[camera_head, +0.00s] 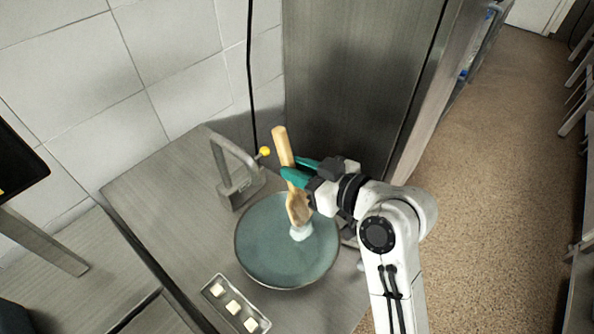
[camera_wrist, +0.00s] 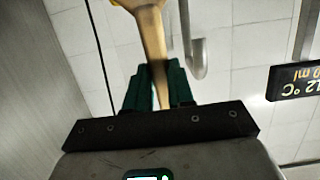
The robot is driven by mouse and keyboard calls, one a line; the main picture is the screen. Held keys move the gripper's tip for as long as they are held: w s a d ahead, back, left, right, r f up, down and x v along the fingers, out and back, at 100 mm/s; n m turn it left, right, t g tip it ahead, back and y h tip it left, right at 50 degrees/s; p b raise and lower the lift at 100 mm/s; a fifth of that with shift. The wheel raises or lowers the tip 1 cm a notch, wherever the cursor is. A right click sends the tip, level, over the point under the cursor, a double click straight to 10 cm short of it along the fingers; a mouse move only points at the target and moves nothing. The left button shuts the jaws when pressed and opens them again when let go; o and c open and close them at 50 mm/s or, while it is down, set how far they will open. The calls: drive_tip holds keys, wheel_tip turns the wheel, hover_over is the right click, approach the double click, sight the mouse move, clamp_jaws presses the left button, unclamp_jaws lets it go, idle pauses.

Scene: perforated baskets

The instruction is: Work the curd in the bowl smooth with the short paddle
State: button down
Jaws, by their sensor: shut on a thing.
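My gripper (camera_head: 296,170) has green fingers and is shut on the wooden short paddle (camera_head: 283,147). The paddle stands steeply tilted, its handle up and its wide end down at the bowl. In the wrist view the paddle (camera_wrist: 152,40) runs up between the green fingers (camera_wrist: 158,85). The blue-green bowl (camera_head: 265,255) is wide and sits on the metal counter. White curd (camera_head: 301,232) shows at the paddle's lower end, on the right side of the bowl. I cannot tell how smooth the curd is.
A metal tap-like fitting (camera_head: 230,170) with a yellow knob (camera_head: 264,151) stands behind the bowl. A small tray (camera_head: 234,306) with 3 white cubes lies in front of it. A tall metal cabinet (camera_head: 345,80) rises behind. Bare counter (camera_head: 165,215) lies left of the bowl.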

drive_tip(key=shift+s+a, duration=0.1)
drive_tip(key=shift+s, duration=0.05)
drive_tip(key=shift+s+a+f, duration=0.1)
drive_tip(key=shift+s+a, duration=0.4)
drive_tip(key=shift+s, duration=0.2)
wheel_tip(320, 180, up, 9)
drive_tip(key=p, duration=0.7)
idle(0.5)
